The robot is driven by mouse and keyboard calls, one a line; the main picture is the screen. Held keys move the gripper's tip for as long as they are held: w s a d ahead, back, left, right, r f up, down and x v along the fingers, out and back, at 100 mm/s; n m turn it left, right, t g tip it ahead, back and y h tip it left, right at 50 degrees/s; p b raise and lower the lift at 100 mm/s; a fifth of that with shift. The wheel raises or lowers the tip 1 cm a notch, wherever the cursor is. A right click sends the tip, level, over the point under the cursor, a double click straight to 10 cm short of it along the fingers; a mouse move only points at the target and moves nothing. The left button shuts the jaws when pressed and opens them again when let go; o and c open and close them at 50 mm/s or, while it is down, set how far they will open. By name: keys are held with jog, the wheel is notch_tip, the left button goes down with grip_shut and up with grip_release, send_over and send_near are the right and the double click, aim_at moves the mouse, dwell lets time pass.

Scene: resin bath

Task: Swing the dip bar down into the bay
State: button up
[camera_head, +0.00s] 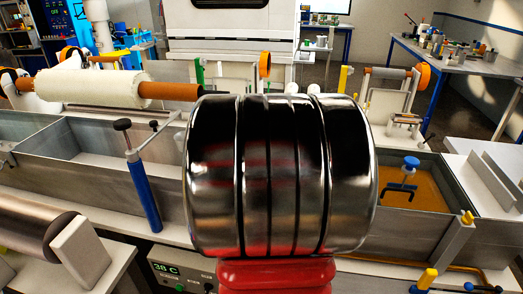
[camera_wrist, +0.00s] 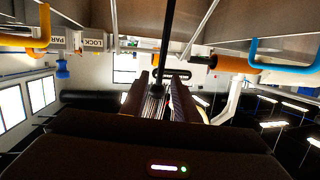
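My gripper (camera_wrist: 162,82) shows in the wrist view, its two dark fingers apart with a gap between them. A thin black rod (camera_wrist: 170,38) comes down from the top of that view to the fingertips and meets a short black crosspiece (camera_wrist: 182,73). I cannot tell whether the fingers touch it, or whether it is the dip bar. In the head view a blue-knobbed black bracket (camera_head: 405,188) stands over the amber resin bay (camera_head: 428,191) at right. My own metal arm joint fills the middle of the head view and hides what lies behind; my gripper is not visible there.
A blue post (camera_head: 144,193) with a black-knobbed lever stands at the tanks' front edge. A white roll (camera_head: 92,87) lies above the left tank (camera_head: 110,165). In the wrist view are an orange bent handle (camera_wrist: 43,30), a LOCK label (camera_wrist: 94,42) and a blue bent handle (camera_wrist: 285,68).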

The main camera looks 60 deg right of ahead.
jog(key=v, duration=0.9)
jog(key=shift+s+a, duration=0.2)
jog(key=shift+w+a, duration=0.25)
jog(key=shift+w, duration=0.1)
jog(key=c, duration=0.3)
jog(key=w+a+n+y, duration=0.1)
jog(key=w+a, duration=0.2)
jog(key=w+a+n+t+y, duration=0.1)
jog(key=w+a, duration=0.2)
jog(key=w+a+f+n+t+y, duration=0.1)
jog(key=w+a+n+y, duration=0.1)
jog(key=w+a, duration=0.1)
jog(key=shift+w+a+f, duration=0.1)
jog(key=shift+w+a, duration=0.05)
jog(key=shift+a, duration=0.15)
grip_shut()
jog(key=a+f+n+g+y, duration=0.15)
jog(key=a+n+y, duration=0.45)
jog(key=a, duration=1.7)
jog(key=s+a+f+n+g+y, duration=0.1)
jog(key=s+a+n+g+y, duration=0.1)
jog(key=s+a, duration=0.7)
jog(key=shift+a+f+g+y, duration=0.2)
jog(key=shift+a+g+y, duration=0.15)
jog(key=shift+a+y, duration=0.45)
